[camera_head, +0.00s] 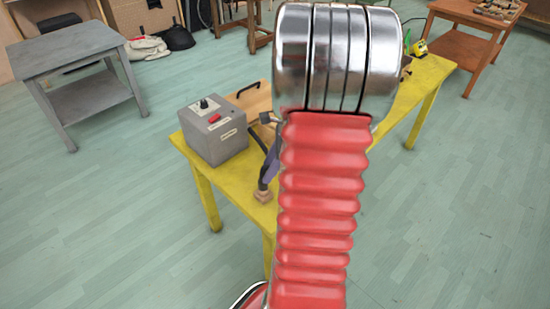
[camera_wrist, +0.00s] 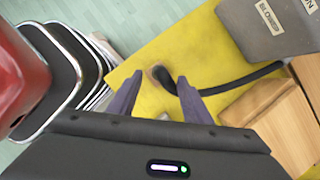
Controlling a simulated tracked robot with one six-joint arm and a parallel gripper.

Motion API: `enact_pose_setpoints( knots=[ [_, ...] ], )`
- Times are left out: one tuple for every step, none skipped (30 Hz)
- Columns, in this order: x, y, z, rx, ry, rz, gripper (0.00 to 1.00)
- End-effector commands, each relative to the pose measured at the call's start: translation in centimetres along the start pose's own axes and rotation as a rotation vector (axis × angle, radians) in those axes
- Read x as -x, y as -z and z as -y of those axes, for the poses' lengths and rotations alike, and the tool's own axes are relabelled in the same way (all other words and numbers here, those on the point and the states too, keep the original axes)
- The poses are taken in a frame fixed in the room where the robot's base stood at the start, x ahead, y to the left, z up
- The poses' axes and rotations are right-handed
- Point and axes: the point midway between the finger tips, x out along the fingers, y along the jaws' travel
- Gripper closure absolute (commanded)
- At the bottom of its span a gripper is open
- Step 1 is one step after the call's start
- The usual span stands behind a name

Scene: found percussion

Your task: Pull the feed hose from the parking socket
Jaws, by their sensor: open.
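The black feed hose (camera_wrist: 235,83) runs from the right, near a grey box, to the brown parking socket (camera_wrist: 153,70) on the yellow table in the wrist view. Its thick black end stands at the socket. In the head view the hose (camera_head: 257,138) bends down to the socket (camera_head: 263,196), partly behind my arm. My gripper (camera_wrist: 160,77) is open, with its two purple fingertips on either side of the hose end in the picture. I cannot tell whether they touch it. In the head view only a piece of my gripper (camera_head: 271,166) shows beside the hose.
The grey blower box (camera_head: 214,130) stands on the yellow table (camera_head: 205,178), left of the hose. A wooden block (camera_wrist: 256,101) lies near the hose. A grey side table (camera_head: 66,50) stands at left. My arm hides the table's middle.

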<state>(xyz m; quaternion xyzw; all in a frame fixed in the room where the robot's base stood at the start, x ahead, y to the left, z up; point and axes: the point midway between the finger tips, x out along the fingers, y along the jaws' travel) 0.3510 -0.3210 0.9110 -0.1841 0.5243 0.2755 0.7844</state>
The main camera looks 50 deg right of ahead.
Motion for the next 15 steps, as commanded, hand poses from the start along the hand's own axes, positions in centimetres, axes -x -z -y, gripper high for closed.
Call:
enact_pose_setpoints(
  knots=[
    [-0.8, 0.0, -0.1, -0.001, -0.003, 0.0, 0.55],
    [-1.2, 0.0, -0.1, -0.001, -0.003, 0.001, 0.55],
    [-1.8, 0.0, -0.1, -0.002, -0.003, 0.001, 0.55],
    [-2.2, 0.0, -0.1, -0.001, -0.004, 0.001, 0.55],
    [-2.6, 0.0, -0.1, -0.001, -0.004, 0.001, 0.55],
    [-3.2, 0.0, -0.1, -0.001, -0.003, 0.0, 0.55],
    [-3.6, 0.0, -0.1, -0.001, -0.004, 0.0, 0.55],
    [-4.0, 0.0, -0.1, -0.001, -0.003, 0.001, 0.55],
    [-4.4, 0.0, 0.0, -0.001, -0.002, 0.001, 0.55],
    [-4.7, 0.0, 0.0, -0.001, -0.001, 0.0, 0.55],
    [-5.0, 0.0, 0.0, -0.001, -0.002, 0.001, 0.55],
    [-5.4, 0.0, 0.0, -0.001, -0.002, 0.0, 0.55],
    [-5.6, 0.0, 0.0, -0.001, -0.001, 0.0, 0.55],
    [-5.8, 0.0, 0.0, -0.001, -0.001, 0.0, 0.55],
    [-5.9, 0.0, 0.0, -0.001, 0.0, 0.0, 0.55]
  ],
)
